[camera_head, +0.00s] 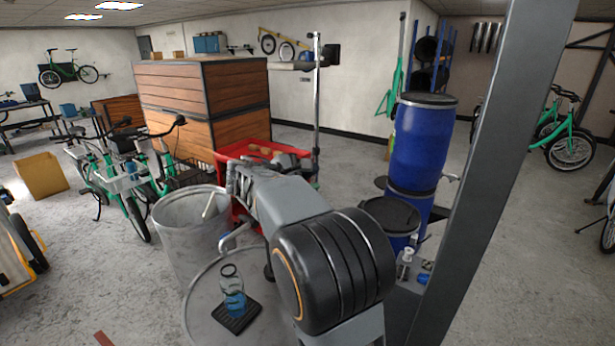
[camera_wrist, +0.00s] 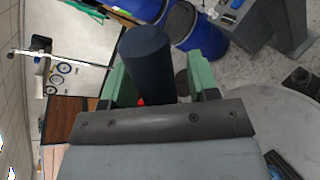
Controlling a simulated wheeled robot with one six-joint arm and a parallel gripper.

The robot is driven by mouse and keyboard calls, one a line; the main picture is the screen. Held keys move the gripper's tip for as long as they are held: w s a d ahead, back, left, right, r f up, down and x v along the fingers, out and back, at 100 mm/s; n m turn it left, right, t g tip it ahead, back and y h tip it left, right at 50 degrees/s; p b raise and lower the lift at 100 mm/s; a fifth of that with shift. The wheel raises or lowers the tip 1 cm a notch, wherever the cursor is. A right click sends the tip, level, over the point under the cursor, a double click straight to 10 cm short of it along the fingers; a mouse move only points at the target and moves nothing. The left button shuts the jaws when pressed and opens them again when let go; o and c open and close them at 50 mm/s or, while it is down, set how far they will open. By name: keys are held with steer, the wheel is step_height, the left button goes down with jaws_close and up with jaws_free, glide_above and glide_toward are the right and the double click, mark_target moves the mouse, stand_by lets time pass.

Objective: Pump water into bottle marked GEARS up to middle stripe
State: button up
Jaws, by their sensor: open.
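A clear bottle (camera_head: 233,298) with blue liquid in its lower part stands upright on a black mat (camera_head: 237,317) on a round grey drum top (camera_head: 205,318). Its marking and stripes are too small to read. A grey curved spout (camera_head: 235,236) shows behind and above the bottle. In the wrist view my gripper (camera_wrist: 161,78) has its two green fingers apart. A thick dark cylinder (camera_wrist: 147,52), perhaps a pump handle, stands between them; I cannot tell whether they touch it. My arm hides my gripper in the head view.
A grey bin (camera_head: 175,240) stands behind the drum. Stacked blue barrels (camera_head: 422,145) and a small white dispenser (camera_head: 406,257) are to the right, near a grey post (camera_head: 490,160). Wooden crates (camera_head: 175,90) and a red cart (camera_head: 245,149) are behind. Bikes stand at left.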

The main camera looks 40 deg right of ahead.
steer(key=shift+c, duration=0.2)
jaws_close()
steer(key=shift+f, duration=0.1)
steer(key=s+d+f+m+t+y+b, duration=0.1)
steer(key=s+f+m+t+b, duration=0.1)
steer(key=f+b, duration=0.6)
steer(key=s+f+m+t+y+b, duration=0.1)
steer(key=f+b, duration=0.7)
steer(key=b, duration=0.8)
steer(key=shift+s+d+f+m+t, duration=0.35)
steer(key=shift+s+m+t, duration=0.5)
steer(key=shift+m, duration=0.75)
steer(key=shift+s+f, duration=0.1)
steer(key=shift+s, duration=0.05)
steer(key=shift+o, duration=0.2)
jaws_free()
